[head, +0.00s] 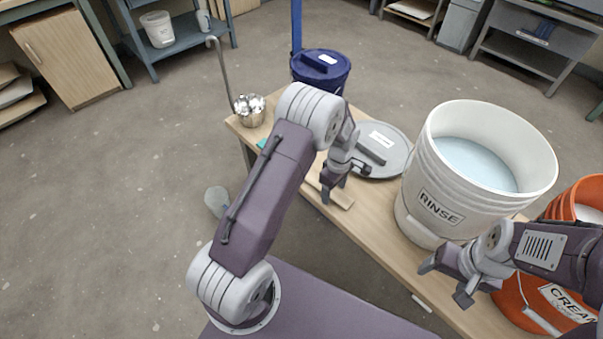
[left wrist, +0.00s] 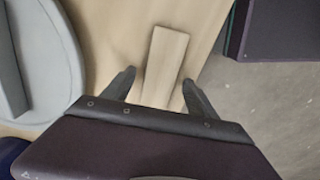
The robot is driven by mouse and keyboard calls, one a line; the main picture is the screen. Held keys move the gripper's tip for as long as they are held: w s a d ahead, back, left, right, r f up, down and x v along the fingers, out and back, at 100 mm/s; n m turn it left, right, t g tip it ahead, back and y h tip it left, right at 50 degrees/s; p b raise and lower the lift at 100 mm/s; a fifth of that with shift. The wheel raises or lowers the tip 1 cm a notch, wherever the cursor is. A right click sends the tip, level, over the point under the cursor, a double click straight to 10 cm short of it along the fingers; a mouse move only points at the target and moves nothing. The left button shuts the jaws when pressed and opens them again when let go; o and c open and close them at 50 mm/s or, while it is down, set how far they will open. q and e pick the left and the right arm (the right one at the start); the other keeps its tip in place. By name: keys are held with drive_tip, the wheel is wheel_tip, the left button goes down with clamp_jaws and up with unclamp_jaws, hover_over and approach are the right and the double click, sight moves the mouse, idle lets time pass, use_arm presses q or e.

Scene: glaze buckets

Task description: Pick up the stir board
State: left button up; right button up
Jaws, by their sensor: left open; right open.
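The stir board is a flat, pale wooden slat (head: 338,196) lying on the wooden table near its front edge. My left gripper (head: 333,188) is above it in the head view and hides part of it. In the left wrist view the stir board (left wrist: 166,62) runs between the two open fingers of my left gripper (left wrist: 157,90), with a gap on each side. I cannot tell how far below the fingertips it lies. My right gripper (head: 447,281) is open and empty, in front of the white RINSE bucket (head: 438,205).
A grey lid (head: 392,160) lies just behind the stir board. An orange bucket (head: 540,306) stands at the right. The table's front edge (head: 372,262) is close.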

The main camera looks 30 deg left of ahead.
use_arm(q)
clamp_jaws()
